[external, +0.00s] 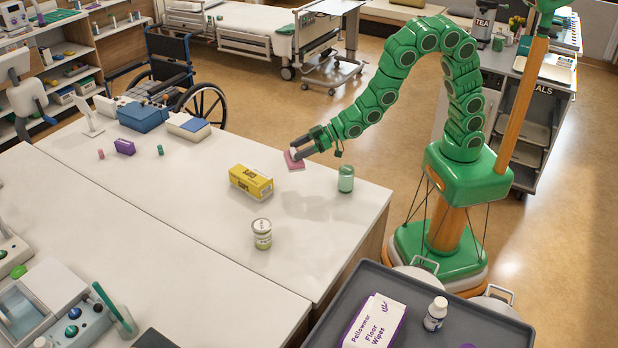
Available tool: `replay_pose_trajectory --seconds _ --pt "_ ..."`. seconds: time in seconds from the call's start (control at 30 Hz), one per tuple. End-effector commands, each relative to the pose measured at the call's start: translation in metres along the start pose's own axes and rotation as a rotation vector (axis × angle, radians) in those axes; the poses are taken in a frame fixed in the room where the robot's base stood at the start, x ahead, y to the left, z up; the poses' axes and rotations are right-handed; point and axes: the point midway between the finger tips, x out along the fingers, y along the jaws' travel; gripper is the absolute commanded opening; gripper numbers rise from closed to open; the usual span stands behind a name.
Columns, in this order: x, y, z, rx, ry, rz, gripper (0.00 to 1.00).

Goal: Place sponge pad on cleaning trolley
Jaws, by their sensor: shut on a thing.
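My gripper (300,150) is at the end of the green segmented arm, over the far right part of the white table. It is shut on a pink sponge pad (293,161), which sits at or just above the table top; I cannot tell if it touches. The cleaning trolley (498,326) is at the bottom right, with a dark grey top. A white and purple box of floor wipes (374,322) and a white bottle (435,314) stand on it. Part of the trolley is cut off by the picture edge.
A yellow box (251,182), a lidded jar (262,234) and a green-tinted jar (346,179) stand near my gripper on the white table (200,225). Blue and white boxes stand at its far left end. A wheelchair (172,75) and a bed (265,28) are behind. My base stands between table and meal cart.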

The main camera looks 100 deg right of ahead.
Motion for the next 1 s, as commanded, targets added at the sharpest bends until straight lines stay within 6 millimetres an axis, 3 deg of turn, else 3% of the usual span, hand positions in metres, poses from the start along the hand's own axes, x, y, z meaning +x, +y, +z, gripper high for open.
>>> replay_pose_trajectory --seconds 0.43,0.8,1.0 --pt "0.08 0.037 -0.042 -0.012 0.002 -0.025 0.35" --pt "0.142 0.1 -0.074 -0.008 0.002 -0.019 0.35" --pt "0.161 0.132 -0.086 -0.002 0.001 -0.005 0.35"
